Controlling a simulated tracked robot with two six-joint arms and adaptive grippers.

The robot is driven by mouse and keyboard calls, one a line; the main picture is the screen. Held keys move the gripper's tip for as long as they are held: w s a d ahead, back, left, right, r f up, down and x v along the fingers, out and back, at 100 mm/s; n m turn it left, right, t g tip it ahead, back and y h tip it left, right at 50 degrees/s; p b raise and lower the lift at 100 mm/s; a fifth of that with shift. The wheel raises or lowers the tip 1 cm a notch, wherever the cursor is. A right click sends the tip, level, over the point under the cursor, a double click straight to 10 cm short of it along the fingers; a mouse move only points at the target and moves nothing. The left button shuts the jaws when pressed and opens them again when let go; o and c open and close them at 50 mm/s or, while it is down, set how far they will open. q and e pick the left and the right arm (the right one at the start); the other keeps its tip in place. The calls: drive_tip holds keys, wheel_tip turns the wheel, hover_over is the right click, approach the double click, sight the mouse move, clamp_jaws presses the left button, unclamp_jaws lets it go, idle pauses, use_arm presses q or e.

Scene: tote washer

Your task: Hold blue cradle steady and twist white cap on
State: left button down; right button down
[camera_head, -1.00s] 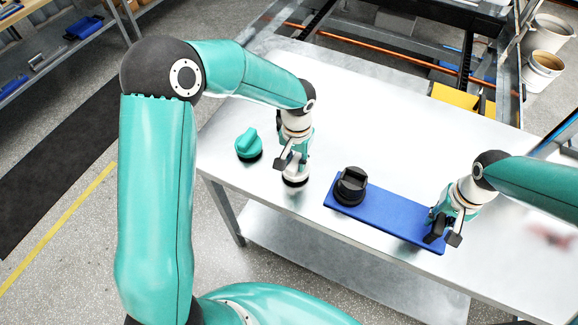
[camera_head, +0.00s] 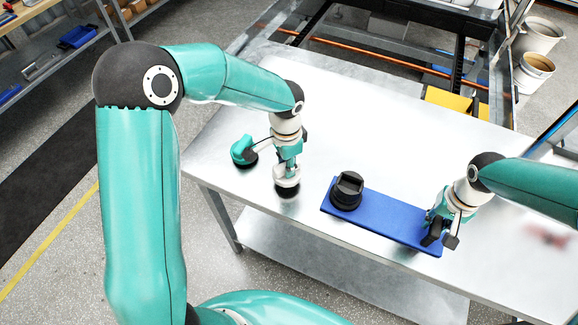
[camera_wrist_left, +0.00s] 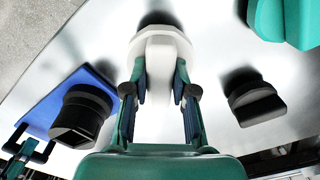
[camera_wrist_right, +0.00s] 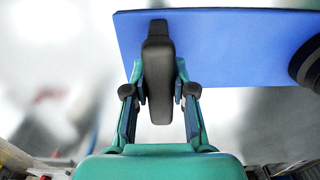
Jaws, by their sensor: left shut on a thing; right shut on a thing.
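The blue cradle (camera_head: 385,218) is a flat plate on the metal table, with a round black piece (camera_head: 347,188) standing at its left end. My right gripper (camera_head: 440,232) is shut on the black upright handle (camera_wrist_right: 158,70) at the cradle's right end. My left gripper (camera_head: 287,166) points down, left of the cradle, and is shut on the white cap (camera_head: 288,177). The white cap sits between the fingers in the left wrist view (camera_wrist_left: 160,65). A dark patch lies under the cap; I cannot tell whether the cap touches the table.
A teal cap (camera_head: 243,150) stands left of my left gripper, close to it. A loose black piece (camera_wrist_left: 255,103) shows in the left wrist view. The table (camera_head: 390,140) is bare behind the cradle. A frame with a yellow panel (camera_head: 455,101) stands beyond.

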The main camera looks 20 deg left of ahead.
use_arm(q)
drive_tip(key=w+d+r+m, duration=0.2)
drive_tip(key=d+r+m, duration=0.4)
drive_tip(key=r+m, duration=0.1)
wheel_tip(320, 180, up, 7)
drive_tip(key=m, duration=0.4)
hover_over(353, 174)
drive_tip(key=s, duration=0.3)
drive_tip(key=shift+w, duration=0.2)
drive_tip(key=shift+f, duration=0.25)
drive_tip(key=shift+f, duration=2.75)
drive_tip(key=shift+f, duration=0.55)
drive_tip(key=shift+f, duration=0.25)
drive_tip(key=shift+f, duration=0.9)
